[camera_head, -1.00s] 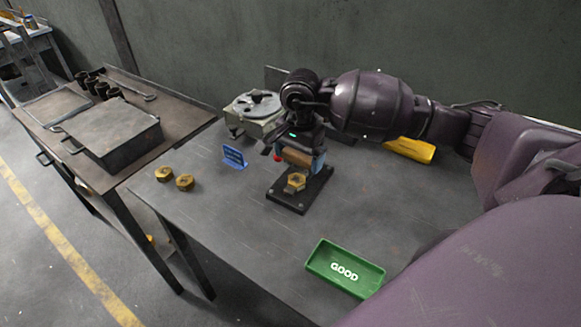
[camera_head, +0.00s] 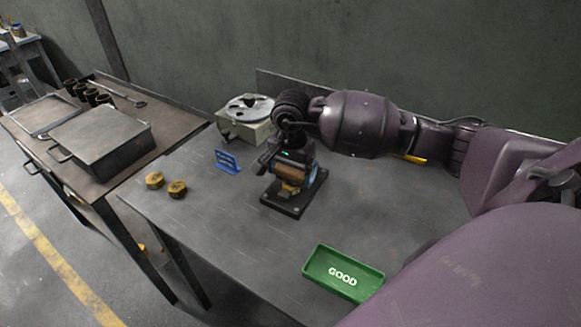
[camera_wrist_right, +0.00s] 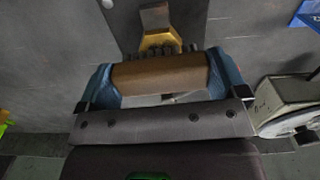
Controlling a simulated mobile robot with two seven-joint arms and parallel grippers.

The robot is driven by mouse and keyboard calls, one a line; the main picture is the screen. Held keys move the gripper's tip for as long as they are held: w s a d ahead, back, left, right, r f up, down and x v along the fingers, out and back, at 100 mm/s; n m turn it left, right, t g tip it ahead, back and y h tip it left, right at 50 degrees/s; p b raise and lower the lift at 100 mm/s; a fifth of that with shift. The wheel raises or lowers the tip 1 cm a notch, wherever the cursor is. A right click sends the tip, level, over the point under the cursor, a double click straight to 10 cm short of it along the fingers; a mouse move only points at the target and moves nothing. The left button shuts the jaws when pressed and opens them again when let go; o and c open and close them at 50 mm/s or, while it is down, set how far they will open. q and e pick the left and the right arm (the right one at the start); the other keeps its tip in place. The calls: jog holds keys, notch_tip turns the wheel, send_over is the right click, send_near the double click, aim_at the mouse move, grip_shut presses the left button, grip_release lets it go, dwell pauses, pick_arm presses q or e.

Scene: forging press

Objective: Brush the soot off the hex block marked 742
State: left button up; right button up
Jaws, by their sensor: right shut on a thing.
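My right gripper (camera_head: 288,172) is shut on a brush with a brown wooden body (camera_wrist_right: 160,75). In the wrist view its blue fingers hold the two ends of the brush, and dark bristles point at a brass-coloured hex block (camera_wrist_right: 158,40). The block sits on a black base plate (camera_head: 297,207), with a grey piece beside it. In the head view the brush and fingers cover most of the block. The bristles look at or very near its top; contact is not clear. The number and any soot cannot be made out. My left gripper is out of view.
Two more hex blocks (camera_head: 166,184) lie at the table's left edge. A blue sign (camera_head: 227,162) and a pale machine with a round top (camera_head: 244,120) stand behind. A green GOOD tray (camera_head: 343,272) lies in front. A side table (camera_head: 140,165) holds a metal box.

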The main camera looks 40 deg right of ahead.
dwell(0.6)
jog(key=shift+f, duration=0.1)
jog(key=shift+f, duration=0.25)
jog(key=shift+f+b, duration=0.1)
jog(key=shift+b, duration=0.25)
jog(key=shift+w+a, duration=0.1)
jog(key=shift+w, duration=0.15)
jog(key=shift+w+a+b, duration=0.3)
jog(key=shift+w+b, duration=0.2)
jog(key=shift+w, duration=0.05)
jog(key=shift+s+d, duration=0.1)
